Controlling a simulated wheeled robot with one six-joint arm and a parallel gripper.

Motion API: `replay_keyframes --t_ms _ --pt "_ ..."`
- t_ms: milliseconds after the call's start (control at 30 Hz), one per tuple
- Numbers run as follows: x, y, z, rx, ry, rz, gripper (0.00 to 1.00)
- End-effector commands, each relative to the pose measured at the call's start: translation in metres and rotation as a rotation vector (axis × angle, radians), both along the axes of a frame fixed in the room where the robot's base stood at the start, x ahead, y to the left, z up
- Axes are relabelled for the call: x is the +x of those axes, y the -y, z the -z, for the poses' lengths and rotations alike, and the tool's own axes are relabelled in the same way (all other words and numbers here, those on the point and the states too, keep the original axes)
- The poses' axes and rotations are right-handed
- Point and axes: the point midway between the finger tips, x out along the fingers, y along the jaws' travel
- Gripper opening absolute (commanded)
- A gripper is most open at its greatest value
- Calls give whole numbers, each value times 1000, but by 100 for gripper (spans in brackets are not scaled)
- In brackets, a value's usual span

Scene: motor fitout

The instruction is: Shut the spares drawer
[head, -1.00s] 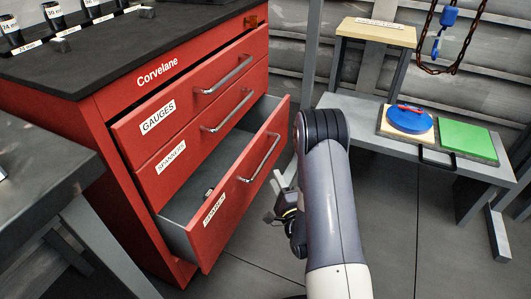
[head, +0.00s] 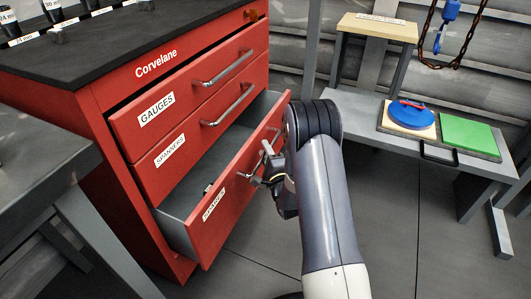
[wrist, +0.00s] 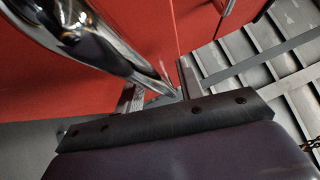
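The spares drawer (head: 232,185) is the lowest drawer of the red Corvelane cabinet (head: 110,120). It stands well open, its grey inside showing. Its front bears a label, partly legible, and a chrome bar handle, mostly hidden by my gripper in the head view. My gripper (head: 258,163) is at the handle with its fingers spread. In the wrist view the shiny handle (wrist: 95,45) runs from the upper left to the gap between the fingers (wrist: 160,88). I cannot tell whether the fingers touch it.
The gauges drawer (head: 170,95) and spanners drawer (head: 190,128) above are shut. A grey bench (head: 40,165) stands close at the left. A low grey table (head: 365,125) with a blue disc (head: 408,116) and green block (head: 467,135) is at the right. The floor between is clear.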

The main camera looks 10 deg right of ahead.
Motion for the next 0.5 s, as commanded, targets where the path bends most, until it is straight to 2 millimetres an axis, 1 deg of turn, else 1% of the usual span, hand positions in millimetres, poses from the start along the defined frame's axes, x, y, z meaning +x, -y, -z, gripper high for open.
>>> replay_keyframes --t_ms 33,67,433,500 --pt "0 0 0 0 0 0 34" --pt "0 0 0 0 0 0 32" --pt "0 0 0 0 0 0 2" --pt "0 0 0 0 0 0 0"
